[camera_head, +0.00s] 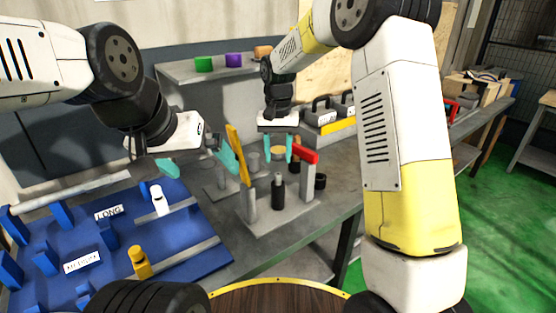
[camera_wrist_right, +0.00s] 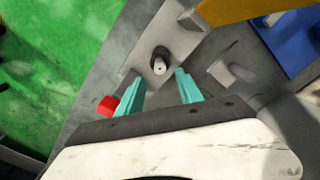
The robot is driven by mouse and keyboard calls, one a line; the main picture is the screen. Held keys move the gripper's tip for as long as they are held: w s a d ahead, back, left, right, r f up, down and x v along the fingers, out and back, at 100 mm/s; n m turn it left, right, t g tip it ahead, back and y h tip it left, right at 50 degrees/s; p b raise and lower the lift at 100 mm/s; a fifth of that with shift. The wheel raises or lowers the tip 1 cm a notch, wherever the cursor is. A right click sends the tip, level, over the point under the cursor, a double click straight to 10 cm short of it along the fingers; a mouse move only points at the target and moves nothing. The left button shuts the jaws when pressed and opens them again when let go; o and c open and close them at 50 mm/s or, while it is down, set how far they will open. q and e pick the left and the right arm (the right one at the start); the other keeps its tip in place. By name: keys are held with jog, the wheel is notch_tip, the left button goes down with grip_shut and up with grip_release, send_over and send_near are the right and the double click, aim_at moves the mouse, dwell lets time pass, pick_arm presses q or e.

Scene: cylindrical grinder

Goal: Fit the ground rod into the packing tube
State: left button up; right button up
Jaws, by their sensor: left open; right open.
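A short grey rod (camera_head: 278,179) stands upright in a black sleeve or holder (camera_head: 278,198) on a grey plate; in the right wrist view the rod's pale end (camera_wrist_right: 159,66) shows inside a dark ring. My right gripper (camera_head: 278,155) points down, open and empty, above and apart from this rod. My left gripper (camera_head: 197,163) is open and empty, over the back edge of the blue tray, near a yellow lever. I cannot tell which piece is the packing tube.
The blue tray (camera_head: 190,262) has labels "LONG" and "MEDIUM" and upright blue brackets. The yellow lever (camera_head: 238,155) and a red-topped part (camera_head: 306,154) flank the rod. Green, purple and orange blocks sit on a shelf (camera_head: 180,72) behind. The bench's right front is clear.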

jog(key=s+d+r+t+y, duration=0.1)
jog(key=s+d+r, duration=0.2)
jog(key=r, duration=0.4)
jog(key=s+d+r+t, duration=0.1)
jog(key=s+d+r, duration=0.2)
jog(key=r, duration=0.3)
jog(key=s+d+t, duration=0.2)
jog(key=s+d, duration=0.2)
jog(key=s, duration=0.6)
jog(key=s+d+n+t+y, duration=0.1)
jog(key=s+d, duration=0.3)
jog(key=s, duration=0.6)
jog(key=shift+s+t, duration=0.3)
jog(key=shift+t, duration=0.3)
jog(key=shift+d+r, duration=0.1)
jog(key=shift+r, duration=0.05)
